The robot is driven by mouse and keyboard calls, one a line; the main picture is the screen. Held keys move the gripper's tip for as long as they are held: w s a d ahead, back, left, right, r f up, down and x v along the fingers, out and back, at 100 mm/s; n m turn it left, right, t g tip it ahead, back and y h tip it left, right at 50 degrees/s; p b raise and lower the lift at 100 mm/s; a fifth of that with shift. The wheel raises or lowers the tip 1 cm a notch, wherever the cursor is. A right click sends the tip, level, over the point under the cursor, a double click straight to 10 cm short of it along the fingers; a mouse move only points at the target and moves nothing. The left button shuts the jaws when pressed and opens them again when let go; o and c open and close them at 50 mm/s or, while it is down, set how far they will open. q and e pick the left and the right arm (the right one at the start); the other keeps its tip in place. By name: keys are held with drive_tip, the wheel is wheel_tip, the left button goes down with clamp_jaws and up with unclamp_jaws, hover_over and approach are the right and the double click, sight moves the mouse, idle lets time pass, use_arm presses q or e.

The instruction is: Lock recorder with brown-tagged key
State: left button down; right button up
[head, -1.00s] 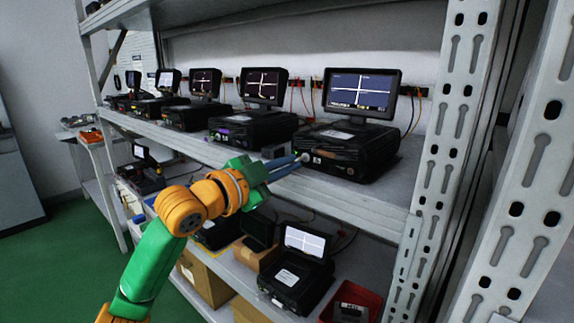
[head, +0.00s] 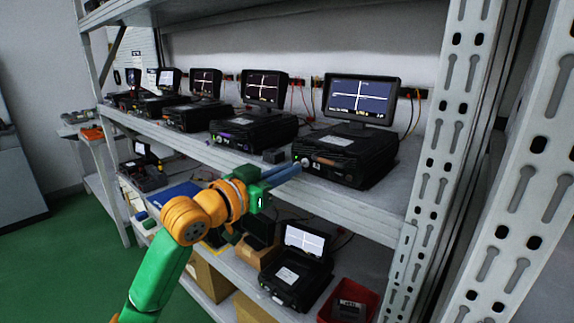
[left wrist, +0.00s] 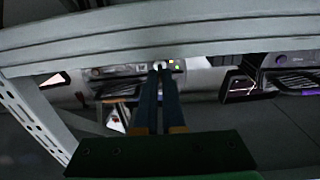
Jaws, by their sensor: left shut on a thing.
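The recorder (head: 350,150) at the right end of the upper shelf is a black box with a lit screen (head: 360,95) above it. My left gripper (head: 299,166) reaches in from the left, its long blue fingers at the left part of the recorder's front. In the left wrist view the fingertips (left wrist: 160,68) close on a small pale piece, apparently the key, against the recorder's front panel (left wrist: 118,71), beside small green, yellow and red lights. The key is mostly hidden by the fingers; I cannot make out its tag clearly. My right gripper is not in view.
A small dark block (head: 273,155) sits left of the recorder. Several similar recorders line the upper shelf (head: 375,212) to the left. Below are another unit (head: 298,278), a red bin (head: 350,300) and cardboard boxes. A perforated rack post (head: 440,150) stands close on the right.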

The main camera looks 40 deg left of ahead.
use_arm(q)
drive_tip(key=shift+r+n+p, duration=0.15)
drive_tip(key=shift+n+p, duration=3.45)
drive_tip(key=shift+n, duration=1)
drive_tip(key=c, duration=1.3)
unclamp_jaws()
drive_tip(key=s+b, duration=0.2)
drive_tip(key=s, duration=0.5)
drive_tip(key=shift+a, duration=0.35)
